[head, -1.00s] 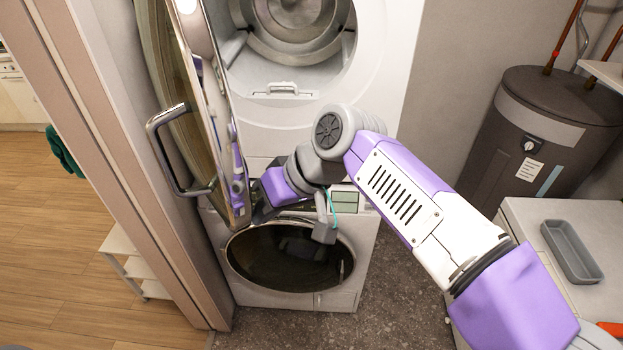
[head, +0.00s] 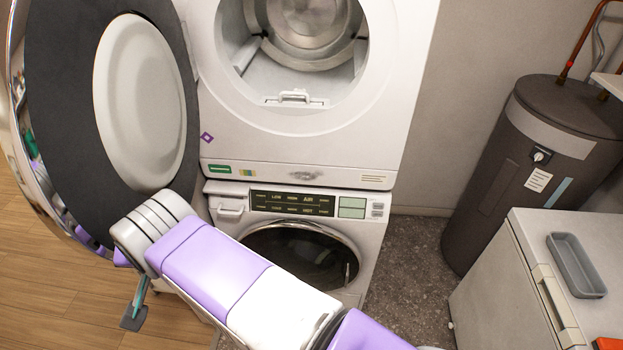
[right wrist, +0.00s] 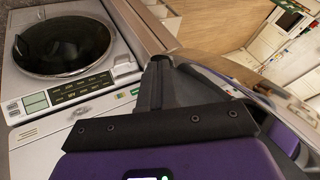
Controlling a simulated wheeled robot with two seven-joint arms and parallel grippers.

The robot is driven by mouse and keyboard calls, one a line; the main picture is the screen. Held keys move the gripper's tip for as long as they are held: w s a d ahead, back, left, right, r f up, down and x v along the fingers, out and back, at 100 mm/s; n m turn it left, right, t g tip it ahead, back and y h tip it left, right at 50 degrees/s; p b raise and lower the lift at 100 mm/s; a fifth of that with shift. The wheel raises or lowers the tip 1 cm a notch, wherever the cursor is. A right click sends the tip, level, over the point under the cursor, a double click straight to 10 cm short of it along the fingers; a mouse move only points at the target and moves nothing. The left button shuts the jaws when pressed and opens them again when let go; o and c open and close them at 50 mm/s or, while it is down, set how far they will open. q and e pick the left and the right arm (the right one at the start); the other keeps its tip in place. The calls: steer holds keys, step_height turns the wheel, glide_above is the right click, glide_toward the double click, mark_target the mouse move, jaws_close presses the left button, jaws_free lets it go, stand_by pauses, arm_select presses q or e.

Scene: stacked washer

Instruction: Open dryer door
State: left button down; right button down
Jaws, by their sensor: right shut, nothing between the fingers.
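The upper machine is the dryer (head: 290,150), and its round drum opening is uncovered. Its door (head: 60,110) stands swung wide open at the left, with its dark inner face and pale round bulge toward me. My right arm reaches across to the door's lower edge. The right gripper's fingers (right wrist: 155,85) show closed and empty in the right wrist view, beside the shiny rim of the door (right wrist: 225,82). In the head view the fingers are hidden behind my wrist; contact with the door cannot be told. My left gripper is not in view.
The washer (head: 370,235) with its dark round door stands under the dryer. A brown water heater (head: 500,180) and a white chest (head: 510,290) with a grey tray (head: 577,265) stand at the right. Wooden floor (head: 50,310) lies open at the left.

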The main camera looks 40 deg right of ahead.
steer(key=shift+w+a, duration=0.2)
steer(key=shift+a, duration=0.05)
steer(key=shift+s+d, duration=0.1)
stand_by(0.6)
